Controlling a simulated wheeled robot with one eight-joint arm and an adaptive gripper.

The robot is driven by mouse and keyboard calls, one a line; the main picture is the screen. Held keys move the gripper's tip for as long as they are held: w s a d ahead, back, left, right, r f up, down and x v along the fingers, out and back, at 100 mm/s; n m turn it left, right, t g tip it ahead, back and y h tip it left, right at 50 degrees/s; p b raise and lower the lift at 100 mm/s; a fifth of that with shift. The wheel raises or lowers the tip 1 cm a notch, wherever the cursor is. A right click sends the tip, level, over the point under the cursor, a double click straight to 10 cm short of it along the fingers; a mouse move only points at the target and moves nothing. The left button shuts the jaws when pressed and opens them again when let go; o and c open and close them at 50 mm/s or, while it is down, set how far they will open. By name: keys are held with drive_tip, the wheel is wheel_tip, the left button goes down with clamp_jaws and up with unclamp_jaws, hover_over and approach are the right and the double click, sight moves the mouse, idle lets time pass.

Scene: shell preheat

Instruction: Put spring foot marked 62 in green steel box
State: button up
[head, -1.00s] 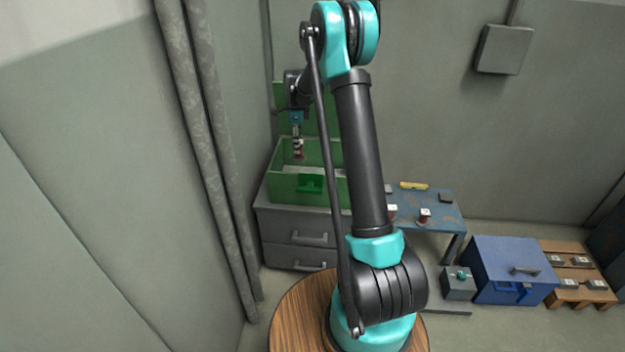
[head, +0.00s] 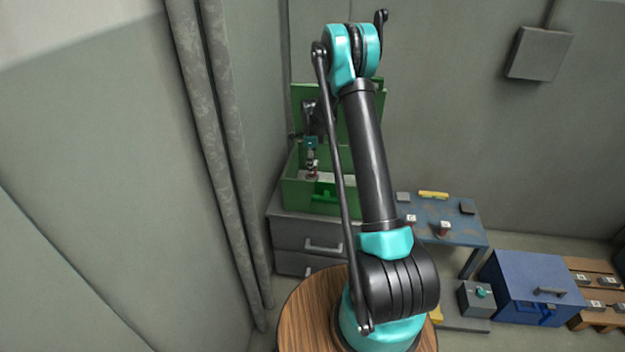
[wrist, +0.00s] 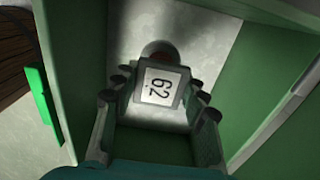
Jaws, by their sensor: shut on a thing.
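The spring foot marked 62 (wrist: 160,87) is between the fingers of my gripper (head: 312,164), which is shut on it. In the wrist view its pale label reads 62, and a dark reddish rounded part shows beyond it. The green steel box (head: 305,196) stands open on a grey drawer cabinet, its lid raised at the back. My gripper is down inside the box opening, with the foot low between the walls. The box's green walls and pale floor surround it in the wrist view. I cannot tell whether the foot touches the floor.
A blue worn table (head: 462,230) right of the cabinet holds two more spring feet (head: 411,220) (head: 444,228) and a yellow level (head: 433,194). A blue box (head: 530,285) and a pallet stand farther right. Grey pipes (head: 225,150) run left of the cabinet.

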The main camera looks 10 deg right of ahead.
sight(312, 178)
drive_tip(key=shift+f, duration=3.9)
drive_tip(key=shift+f, duration=0.1)
drive_tip(key=o, duration=1.4)
drive_tip(key=shift+o, duration=0.2)
